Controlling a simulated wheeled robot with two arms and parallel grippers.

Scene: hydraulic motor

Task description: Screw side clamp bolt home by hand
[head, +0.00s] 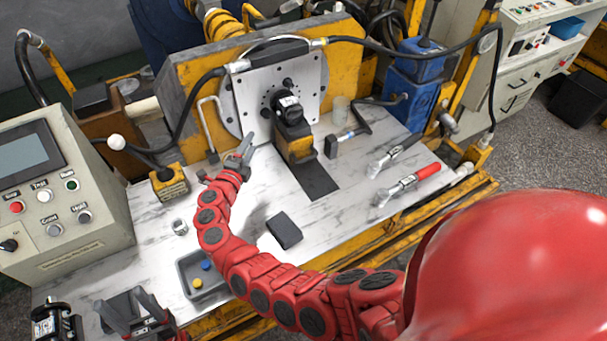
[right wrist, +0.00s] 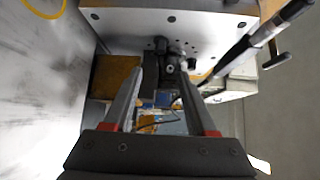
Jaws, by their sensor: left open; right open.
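The black hydraulic motor (head: 288,108) sits against the pale round-holed mounting plate (head: 256,88), above a yellow block (head: 298,150). In the right wrist view, the dark motor (right wrist: 172,50) shows beyond my fingers, with a small round metal end near the tips; I cannot tell if this is the side clamp bolt. My right gripper (head: 243,150) is open, left of the motor and apart from it. It also shows in the right wrist view (right wrist: 161,75), with nothing between its fingers. My left gripper (head: 124,303) is open and empty at the bottom left.
A control box (head: 85,225) stands at the left. A grey tray (head: 186,285) with blue and yellow pieces and a dark block (head: 284,230) lie on the bench. A red-handled tool (head: 410,183) lies at the right. A black hose (head: 190,115) arches left of the plate.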

